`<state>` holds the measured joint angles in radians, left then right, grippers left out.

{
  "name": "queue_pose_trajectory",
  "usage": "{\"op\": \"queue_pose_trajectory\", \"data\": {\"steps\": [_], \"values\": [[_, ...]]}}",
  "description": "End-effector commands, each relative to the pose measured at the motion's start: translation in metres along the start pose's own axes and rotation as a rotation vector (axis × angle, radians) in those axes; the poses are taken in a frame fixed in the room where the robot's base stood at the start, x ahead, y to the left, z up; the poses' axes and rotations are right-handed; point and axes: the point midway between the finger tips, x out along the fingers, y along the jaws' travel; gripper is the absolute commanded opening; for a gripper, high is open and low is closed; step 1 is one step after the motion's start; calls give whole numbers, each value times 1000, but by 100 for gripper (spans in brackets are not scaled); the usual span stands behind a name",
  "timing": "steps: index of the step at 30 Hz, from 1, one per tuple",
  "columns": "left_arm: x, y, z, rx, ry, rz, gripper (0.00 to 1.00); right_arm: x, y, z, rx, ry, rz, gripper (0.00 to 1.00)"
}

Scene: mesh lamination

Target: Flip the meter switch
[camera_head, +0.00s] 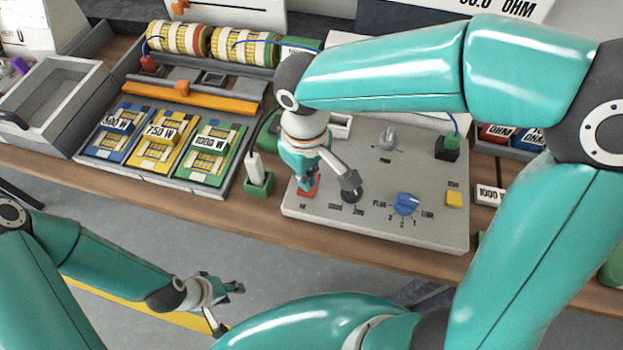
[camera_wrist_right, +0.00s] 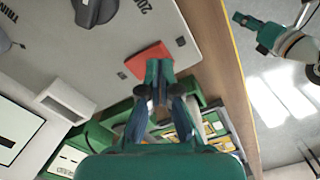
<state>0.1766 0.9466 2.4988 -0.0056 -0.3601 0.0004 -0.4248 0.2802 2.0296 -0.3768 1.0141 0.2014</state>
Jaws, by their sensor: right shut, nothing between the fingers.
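The grey meter panel (camera_head: 420,225) lies on the bench with a red switch (camera_head: 307,192) at its front left corner. The switch also shows in the wrist view (camera_wrist_right: 148,58) as a red block on the panel. My right gripper (camera_head: 309,183) is shut and empty, pointing down with its tips right at the red switch; in the wrist view the closed tips (camera_wrist_right: 159,72) overlap its lower edge. I cannot tell whether they touch or which way the switch is set. My left gripper (camera_head: 229,306) is open and empty, in front of the bench.
A black knob (camera_head: 350,191), a blue knob (camera_head: 406,204) and a yellow button (camera_head: 454,199) are on the panel. A green socket block (camera_head: 258,184) stands just left of it. Farther left is a tray with blue, yellow and green resistor cards (camera_head: 160,141).

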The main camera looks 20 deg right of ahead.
Motion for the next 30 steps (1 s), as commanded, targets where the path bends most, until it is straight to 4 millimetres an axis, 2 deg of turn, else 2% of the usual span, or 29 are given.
{"op": "queue_pose_trajectory", "data": {"steps": [30], "values": [[13,-5,0,0,0,0,40,16,0,0,0,0,0,0]]}}
